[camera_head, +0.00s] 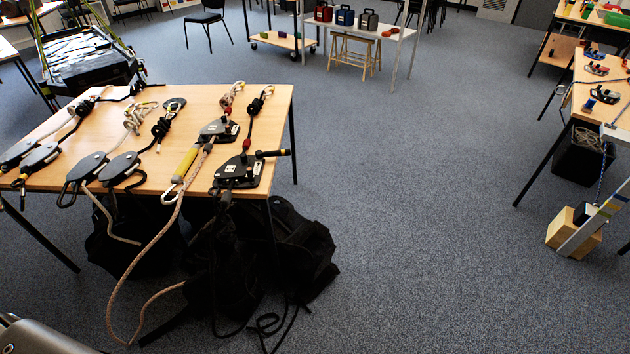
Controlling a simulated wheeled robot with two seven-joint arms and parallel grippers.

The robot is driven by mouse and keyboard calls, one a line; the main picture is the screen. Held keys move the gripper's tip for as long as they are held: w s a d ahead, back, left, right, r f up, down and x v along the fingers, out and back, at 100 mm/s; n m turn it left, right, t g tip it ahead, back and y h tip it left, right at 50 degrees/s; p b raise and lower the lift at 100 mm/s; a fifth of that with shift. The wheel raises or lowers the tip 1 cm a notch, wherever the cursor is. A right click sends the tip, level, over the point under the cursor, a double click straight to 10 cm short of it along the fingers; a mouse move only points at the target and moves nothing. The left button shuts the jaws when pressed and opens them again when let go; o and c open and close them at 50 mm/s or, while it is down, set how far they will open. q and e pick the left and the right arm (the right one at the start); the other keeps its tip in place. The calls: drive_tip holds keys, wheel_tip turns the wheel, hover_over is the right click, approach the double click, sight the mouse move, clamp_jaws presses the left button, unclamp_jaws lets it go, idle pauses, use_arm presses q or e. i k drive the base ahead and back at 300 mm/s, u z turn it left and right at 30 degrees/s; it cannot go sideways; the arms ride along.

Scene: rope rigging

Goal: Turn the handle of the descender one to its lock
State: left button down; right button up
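Two dark descenders lie flat near the right end of the left wooden table (262,92). The farther descender (219,130) has a red part at its top and a pale rope through it. A yellow handle-like piece (186,164) lies at its lower left. The nearer descender (238,172) has a black handle (272,153) sticking out to the right, with dark rope running up to a black knot. No label shows which is descender one. Neither of my grippers is in view; only a grey part of mine shows at the lower left corner.
Several dark pulleys with ropes (88,166) lie on the table's left. Black bags (302,245) sit under its front edge, with a tan rope hanging past them. A right table (600,92) holds small devices. Open grey carpet (430,200) lies between.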

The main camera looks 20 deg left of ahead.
sight(259, 155)
drive_tip(key=z, duration=0.25)
drive_tip(key=k, duration=0.65)
drive_tip(key=z, duration=0.8)
drive_tip(key=i, duration=1.6)
drive_tip(key=u, duration=0.95)
drive_tip(key=i, duration=0.4)
drive_tip(key=u, duration=0.45)
